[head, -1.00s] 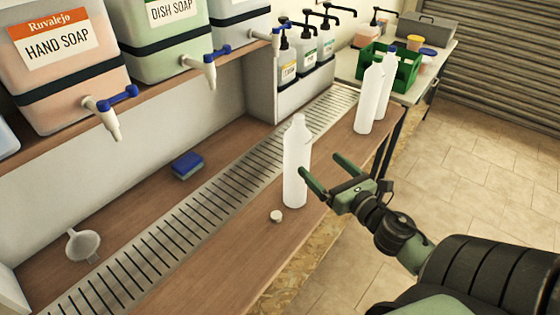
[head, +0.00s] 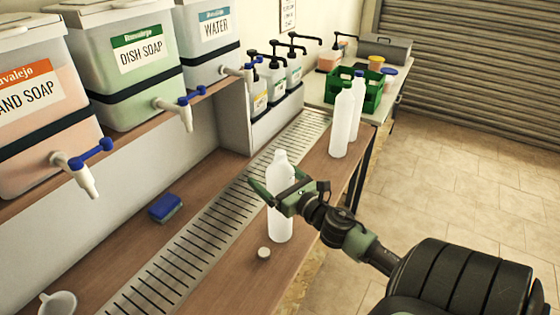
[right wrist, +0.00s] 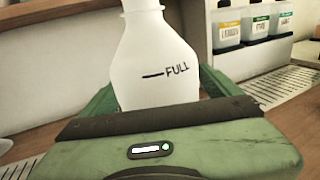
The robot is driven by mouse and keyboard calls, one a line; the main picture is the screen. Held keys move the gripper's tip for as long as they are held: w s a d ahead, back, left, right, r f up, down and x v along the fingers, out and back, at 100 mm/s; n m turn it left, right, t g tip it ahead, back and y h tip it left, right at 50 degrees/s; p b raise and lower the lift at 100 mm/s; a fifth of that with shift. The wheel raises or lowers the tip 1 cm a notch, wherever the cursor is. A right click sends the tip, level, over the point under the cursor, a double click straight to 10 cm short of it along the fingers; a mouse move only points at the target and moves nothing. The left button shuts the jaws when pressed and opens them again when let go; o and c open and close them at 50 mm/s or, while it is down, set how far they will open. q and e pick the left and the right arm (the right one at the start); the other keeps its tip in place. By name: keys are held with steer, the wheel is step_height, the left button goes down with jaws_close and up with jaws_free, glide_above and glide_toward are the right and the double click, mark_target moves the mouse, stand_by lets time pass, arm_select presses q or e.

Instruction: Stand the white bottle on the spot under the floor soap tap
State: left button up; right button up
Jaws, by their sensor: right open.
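The white bottle (head: 280,225) stands upright on the wooden counter's front strip, with an open-looking top. In the right wrist view the bottle (right wrist: 158,60) shows a FULL line and stands between the green fingers. My right gripper (head: 273,183) is open, with its fingers around the bottle's upper body; I cannot tell whether they touch it. A small white cap (head: 263,252) lies beside the bottle. The taps in view belong to the hand soap (head: 30,100), dish soap (head: 140,55) and water (head: 215,28) drums. No floor soap label shows. My left gripper is out of view.
A slotted metal drain strip (head: 200,240) runs along the counter below the taps. A blue sponge (head: 166,208) and a white funnel (head: 58,303) lie behind it.

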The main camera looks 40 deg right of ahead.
steer(key=shift+w+r, duration=0.1)
jaws_close()
stand_by(0.3)
